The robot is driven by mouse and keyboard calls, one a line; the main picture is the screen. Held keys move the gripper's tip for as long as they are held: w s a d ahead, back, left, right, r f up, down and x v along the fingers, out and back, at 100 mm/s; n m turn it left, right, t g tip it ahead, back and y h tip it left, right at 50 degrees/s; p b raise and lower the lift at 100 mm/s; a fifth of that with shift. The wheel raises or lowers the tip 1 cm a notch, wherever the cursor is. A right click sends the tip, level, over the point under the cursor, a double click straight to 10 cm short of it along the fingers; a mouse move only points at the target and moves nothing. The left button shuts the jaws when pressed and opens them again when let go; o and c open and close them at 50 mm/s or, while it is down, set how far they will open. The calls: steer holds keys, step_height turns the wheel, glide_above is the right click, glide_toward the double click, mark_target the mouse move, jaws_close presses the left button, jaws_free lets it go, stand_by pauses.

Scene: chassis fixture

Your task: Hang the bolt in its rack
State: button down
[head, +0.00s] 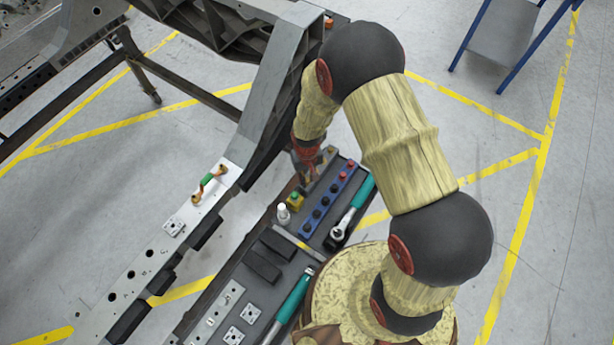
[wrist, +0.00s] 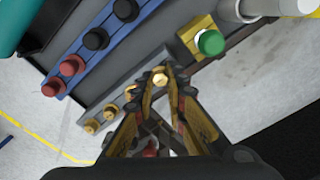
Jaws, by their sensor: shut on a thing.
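My gripper (wrist: 159,84) is shut on a brass-coloured bolt (wrist: 160,75), whose head shows between the fingertips in the wrist view. The grey rack (wrist: 165,58) lies right under the fingertips, beside the blue rack. Several other brass bolts (wrist: 91,126) stand in a row along the grey rack. I cannot tell whether the held bolt touches the rack or sits in a slot. In the head view my gripper (head: 306,172) is at the rack's left side, pointing down, and the held bolt is hidden.
A blue rack (wrist: 96,60) with black and red pieces stands beside the grey one. A yellow block with a green button (wrist: 209,42) is close to the fingertips. A white bottle (head: 283,213), ratchet (head: 345,222) and the chassis beam (head: 265,110) are nearby.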

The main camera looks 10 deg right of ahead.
steer(key=shift+f, duration=0.45)
steer(key=c, duration=1.7)
jaws_free()
steer(key=shift+r, duration=0.1)
step_height(320, 180, up, 9)
steer(key=p, duration=0.6)
steer(key=shift+s, duration=0.1)
